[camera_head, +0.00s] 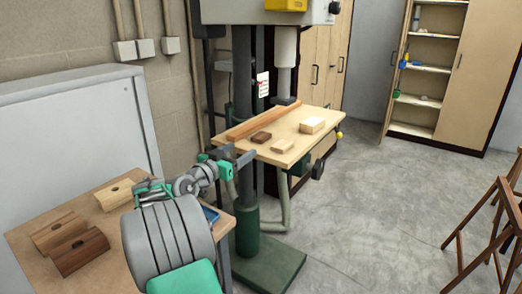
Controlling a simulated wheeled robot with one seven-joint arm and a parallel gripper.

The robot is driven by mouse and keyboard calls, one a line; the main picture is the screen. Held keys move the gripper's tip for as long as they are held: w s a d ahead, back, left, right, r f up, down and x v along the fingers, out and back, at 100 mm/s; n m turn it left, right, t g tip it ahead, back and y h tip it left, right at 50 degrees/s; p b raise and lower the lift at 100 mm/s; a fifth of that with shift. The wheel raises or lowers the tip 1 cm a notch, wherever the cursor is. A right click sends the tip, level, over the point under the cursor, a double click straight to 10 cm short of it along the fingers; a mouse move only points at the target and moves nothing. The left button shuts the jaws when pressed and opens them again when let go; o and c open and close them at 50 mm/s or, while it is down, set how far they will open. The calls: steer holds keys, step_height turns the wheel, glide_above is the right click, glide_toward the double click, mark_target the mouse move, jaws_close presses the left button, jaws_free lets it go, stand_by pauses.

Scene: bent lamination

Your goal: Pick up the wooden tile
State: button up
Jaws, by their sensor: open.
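Several wooden pieces lie on the light wooden table (262,153) of a drill press. A small, thin, light tile (283,146) lies near its front edge. A dark brown block (261,137) is to its left, and a thicker pale block (312,125) is behind it to the right. I cannot tell for sure which piece is the wooden tile; the thin light one looks most like it. My gripper (238,157) is open and appears empty, at the table's left front corner, left of these pieces.
A long wooden strip (262,120) lies along the table's back edge. The drill press column and spindle (285,48) stand behind. A workbench (28,256) at lower left holds brown blocks (80,250) and a light block (115,194). Open floor lies right; wooden trestles (478,235) stand far right.

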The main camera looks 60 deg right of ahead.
mark_target(256, 139)
steer(key=d, duration=0.3)
steer(key=s+d, duration=0.1)
steer(key=d, duration=0.3)
steer(key=d+p, duration=0.1)
steer(key=d, duration=0.3)
steer(key=shift+s+r, duration=0.1)
steer(key=shift+s, duration=0.05)
steer(key=shift+c, duration=0.2)
steer(key=c, duration=1.4)
